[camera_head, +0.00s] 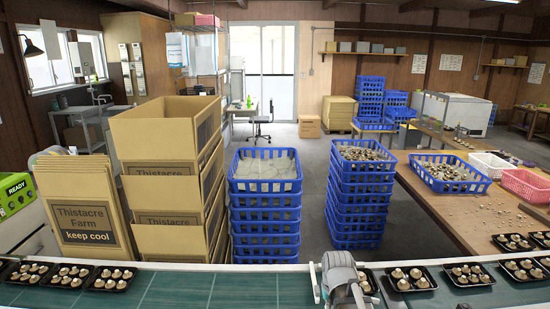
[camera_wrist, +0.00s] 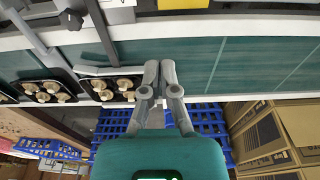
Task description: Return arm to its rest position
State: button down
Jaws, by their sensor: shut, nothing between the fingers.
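My gripper (camera_wrist: 160,68) is shut and empty in the wrist view, its two grey fingers close together over the green conveyor belt (camera_wrist: 215,55). In the head view my arm's end (camera_head: 342,280) shows at the bottom, right of centre, above the belt (camera_head: 190,288). The fingertips are not clear there. A black tray of brown mushrooms (camera_head: 410,279) lies on the belt just right of the arm. In the wrist view a tray of mushrooms (camera_wrist: 112,91) lies left of the fingers.
More mushroom trays (camera_head: 112,280) lie on the belt at the left. Beyond the belt stand open cardboard boxes (camera_head: 165,190), an empty-looking blue crate stack (camera_head: 265,215) and a mushroom-filled crate stack (camera_head: 357,205). A wooden table (camera_head: 440,215) is at right. The belt's middle is clear.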

jog(key=s+g, duration=0.1)
jog(key=s, duration=0.7)
dwell(2.0)
